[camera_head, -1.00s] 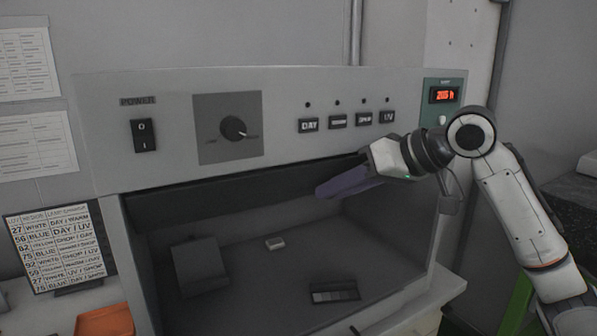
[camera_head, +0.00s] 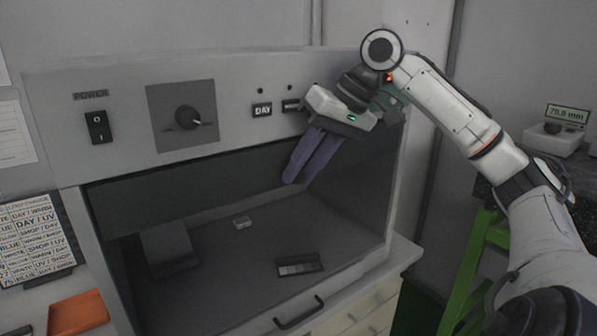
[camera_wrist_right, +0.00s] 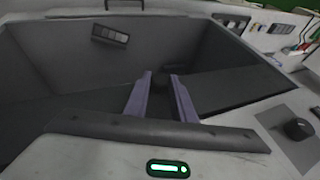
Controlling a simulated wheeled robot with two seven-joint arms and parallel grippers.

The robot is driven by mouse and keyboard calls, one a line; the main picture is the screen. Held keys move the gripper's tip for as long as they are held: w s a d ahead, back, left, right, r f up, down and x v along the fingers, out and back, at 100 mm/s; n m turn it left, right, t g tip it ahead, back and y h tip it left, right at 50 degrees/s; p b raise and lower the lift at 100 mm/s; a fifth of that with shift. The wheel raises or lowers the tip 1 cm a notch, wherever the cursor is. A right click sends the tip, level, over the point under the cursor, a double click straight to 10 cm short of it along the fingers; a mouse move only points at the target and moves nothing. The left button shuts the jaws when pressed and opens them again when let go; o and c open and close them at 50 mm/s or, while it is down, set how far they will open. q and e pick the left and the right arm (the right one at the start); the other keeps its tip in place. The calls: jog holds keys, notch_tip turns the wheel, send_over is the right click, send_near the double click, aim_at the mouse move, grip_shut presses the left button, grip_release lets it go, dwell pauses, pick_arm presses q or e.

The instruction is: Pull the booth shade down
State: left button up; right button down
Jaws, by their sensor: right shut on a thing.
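The viewing booth (camera_head: 215,75) has a grey front panel above an open, dark chamber. The booth shade (camera_head: 200,185) is a dark band across the top of the opening, and the chamber floor shows below it. It also shows as a dark panel in the right wrist view (camera_wrist_right: 235,85). My right gripper (camera_head: 298,178) is in front of the opening's upper right, its purple fingers pointing down and left. In the right wrist view its fingers (camera_wrist_right: 160,78) are a little apart, with a small dark part between their tips. The exact contact is hard to see. My left gripper is out of view.
A dark patterned card (camera_head: 299,264) and a small light block (camera_head: 242,223) lie on the booth floor beside a grey stand (camera_head: 168,246). A drawer handle (camera_head: 299,312) sticks out below. An orange tray (camera_head: 77,313) is at lower left, a green frame (camera_head: 478,255) at right.

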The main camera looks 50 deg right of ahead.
dwell(0.3)
jog(key=c, duration=1.5)
grip_release()
jog(key=p+v, duration=0.1)
jog(key=v, duration=0.9)
jog(key=shift+s+r, duration=0.1)
jog(key=shift+r, duration=0.1)
